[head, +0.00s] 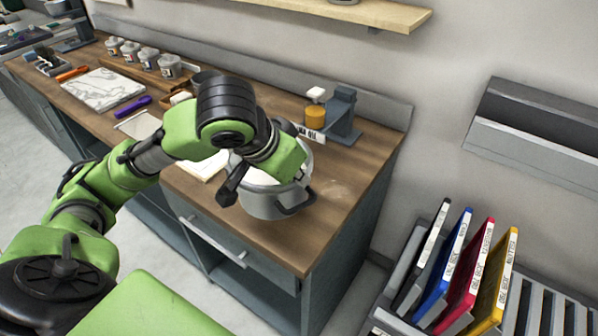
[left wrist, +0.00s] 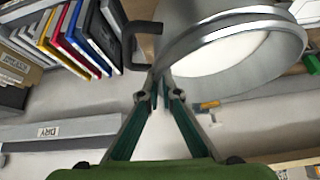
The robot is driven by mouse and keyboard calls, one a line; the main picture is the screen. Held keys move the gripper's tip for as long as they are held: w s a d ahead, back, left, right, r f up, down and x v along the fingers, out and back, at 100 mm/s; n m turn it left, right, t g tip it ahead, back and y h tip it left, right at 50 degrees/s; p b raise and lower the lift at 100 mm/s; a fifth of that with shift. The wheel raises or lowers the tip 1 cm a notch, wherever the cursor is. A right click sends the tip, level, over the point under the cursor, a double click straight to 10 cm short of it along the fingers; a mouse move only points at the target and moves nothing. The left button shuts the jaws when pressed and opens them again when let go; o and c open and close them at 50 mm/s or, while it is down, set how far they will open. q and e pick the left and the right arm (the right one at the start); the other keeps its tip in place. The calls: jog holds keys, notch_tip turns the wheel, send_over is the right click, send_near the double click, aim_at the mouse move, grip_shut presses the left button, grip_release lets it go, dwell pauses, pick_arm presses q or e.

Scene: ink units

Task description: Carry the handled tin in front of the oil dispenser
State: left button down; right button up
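The handled tin (head: 268,205) is a grey metal pot with a pale inside, over the front right part of the wooden counter. A black handle (head: 295,204) sticks out on its near right side. In the left wrist view the tin (left wrist: 240,55) fills the top right, its handle (left wrist: 141,45) beside the fingertips. My left gripper (head: 298,178) is at the tin's rim; in the left wrist view its fingers (left wrist: 161,92) close on the wall. I cannot tell whether the tin touches the counter. The oil dispenser (head: 315,117), amber with a white top, stands behind, label in front. My right gripper is not in view.
A grey stand (head: 343,116) is right of the dispenser. The counter's right end (head: 350,175) is clear. White sheets, a purple tool (head: 133,107) and several lidded jars lie to the left. A rack of coloured binders (head: 465,275) stands at the lower right.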

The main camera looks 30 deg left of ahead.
pick_arm(q)
jog(key=w+a+f, duration=0.2)
jog(key=w+f, duration=0.1)
jog(key=w+a+f, duration=0.1)
jog(key=w+f, duration=0.1)
jog(key=shift+w+a+f, duration=0.2)
jog(key=shift+w+f, duration=0.15)
jog(key=shift+f, duration=0.25)
notch_tip(320, 180, down, 3)
jog(key=shift+w+f, duration=0.1)
jog(key=c, duration=2.3)
grip_release()
jog(key=shift+s+f, duration=0.2)
jog(key=shift+c, duration=0.2)
jog(key=shift+o, duration=0.3)
jog(key=shift+r, duration=0.1)
jog(key=v, duration=1.2)
